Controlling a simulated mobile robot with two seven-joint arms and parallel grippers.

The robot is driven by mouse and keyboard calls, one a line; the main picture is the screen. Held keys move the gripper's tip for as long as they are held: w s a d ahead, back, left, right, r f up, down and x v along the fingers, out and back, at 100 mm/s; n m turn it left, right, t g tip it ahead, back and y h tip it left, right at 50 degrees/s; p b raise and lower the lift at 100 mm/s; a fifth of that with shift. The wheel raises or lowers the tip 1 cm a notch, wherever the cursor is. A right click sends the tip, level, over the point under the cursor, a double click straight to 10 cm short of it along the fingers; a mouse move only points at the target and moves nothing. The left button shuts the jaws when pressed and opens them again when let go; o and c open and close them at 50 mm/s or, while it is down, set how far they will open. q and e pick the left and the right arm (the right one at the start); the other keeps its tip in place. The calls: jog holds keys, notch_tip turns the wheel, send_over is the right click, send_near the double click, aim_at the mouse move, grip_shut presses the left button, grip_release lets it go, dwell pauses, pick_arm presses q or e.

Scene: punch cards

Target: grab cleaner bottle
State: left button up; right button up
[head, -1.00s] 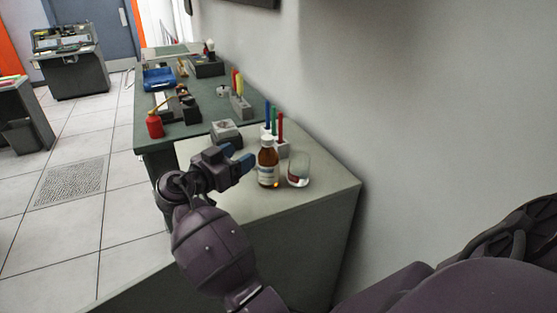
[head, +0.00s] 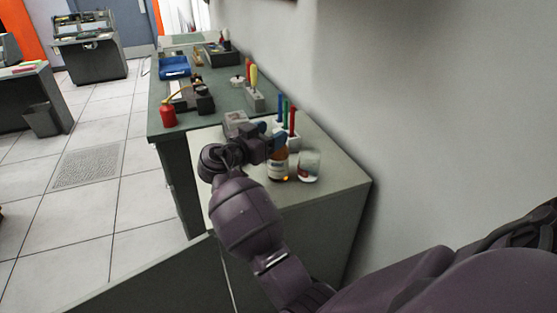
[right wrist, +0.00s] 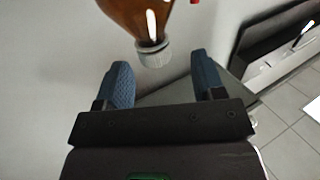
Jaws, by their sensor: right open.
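The cleaner bottle is a brown bottle with a white label (head: 278,166), standing upright on the pale near worktop. Its upper part is hidden behind my right gripper (head: 279,142) in the head view. In the right wrist view the brown bottle (right wrist: 140,15) and its pale ribbed cap (right wrist: 153,55) show at the top. The cap lies between the lines of the two blue fingers, just past their tips. My right gripper (right wrist: 160,78) is open and holds nothing. My left gripper is not in view.
A clear glass (head: 309,166) stands close to the right of the bottle. A holder with coloured markers (head: 287,128) is behind it. A grey block-like item (head: 236,122) is to the left. The wall (head: 430,120) runs along the right side. A red oil can (head: 168,116) is farther away.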

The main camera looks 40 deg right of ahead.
jog(key=x, duration=0.4)
jog(key=shift+s+d+f+p, duration=0.1)
jog(key=shift+d+f+p, duration=0.2)
jog(key=shift+f+p, duration=0.05)
grip_shut()
